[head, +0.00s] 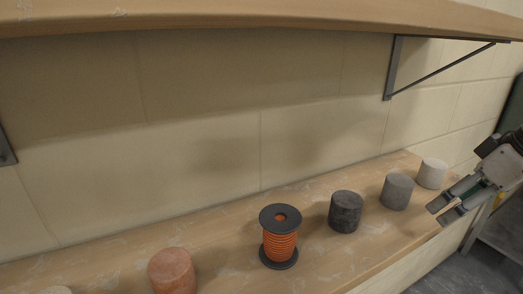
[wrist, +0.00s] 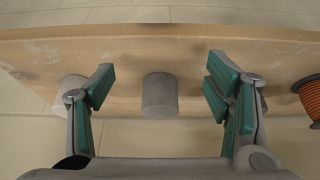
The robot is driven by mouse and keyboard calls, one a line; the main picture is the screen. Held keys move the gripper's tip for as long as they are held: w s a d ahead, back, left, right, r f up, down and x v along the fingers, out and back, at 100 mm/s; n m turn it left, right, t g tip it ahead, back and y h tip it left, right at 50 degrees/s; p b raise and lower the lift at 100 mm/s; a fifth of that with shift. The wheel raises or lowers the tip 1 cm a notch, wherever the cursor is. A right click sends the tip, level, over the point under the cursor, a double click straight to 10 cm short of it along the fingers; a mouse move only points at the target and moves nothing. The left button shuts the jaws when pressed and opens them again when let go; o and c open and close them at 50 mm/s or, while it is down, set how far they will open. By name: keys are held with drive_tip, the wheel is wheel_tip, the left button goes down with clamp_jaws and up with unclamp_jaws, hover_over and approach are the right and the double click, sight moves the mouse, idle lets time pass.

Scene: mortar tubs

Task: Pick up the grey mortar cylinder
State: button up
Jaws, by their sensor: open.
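The grey mortar cylinder (head: 397,192) stands upright on the wooden shelf (head: 385,242), between a dark grey cylinder (head: 345,212) and a whitish cylinder (head: 432,174). My gripper (head: 438,212) is at the right of the head view, open and empty, in front of the shelf edge and apart from the cylinders. In the wrist view the grey cylinder (wrist: 160,97) shows centred between the open fingers (wrist: 160,78), beyond their tips. The whitish cylinder (wrist: 72,92) is partly behind the left finger.
An orange spool (head: 280,246) stands left of the dark cylinder, with a reddish cylinder (head: 172,271) further left. An upper shelf (head: 250,14) and its metal bracket (head: 389,70) overhang the row. A wall (head: 190,170) closes the back. Bare shelf separates the cylinders.

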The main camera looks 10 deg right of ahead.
sight(405, 182)
drive_tip(key=w+a, duration=0.1)
drive_tip(key=w, duration=0.2)
drive_tip(key=w+a, duration=0.1)
drive_tip(key=w, duration=0.2)
drive_tip(key=w+a, duration=0.1)
drive_tip(key=w, duration=0.1)
drive_tip(key=shift+w+a, duration=0.1)
drive_tip(key=shift+w, duration=0.3)
drive_tip(key=shift+p+x, duration=0.4)
drive_tip(key=shift+x, duration=2.2)
drive_tip(key=shift+c, duration=0.6)
drive_tip(key=c, duration=1.3)
drive_tip(key=shift+c, duration=0.5)
drive_tip(key=shift+r, duration=0.15)
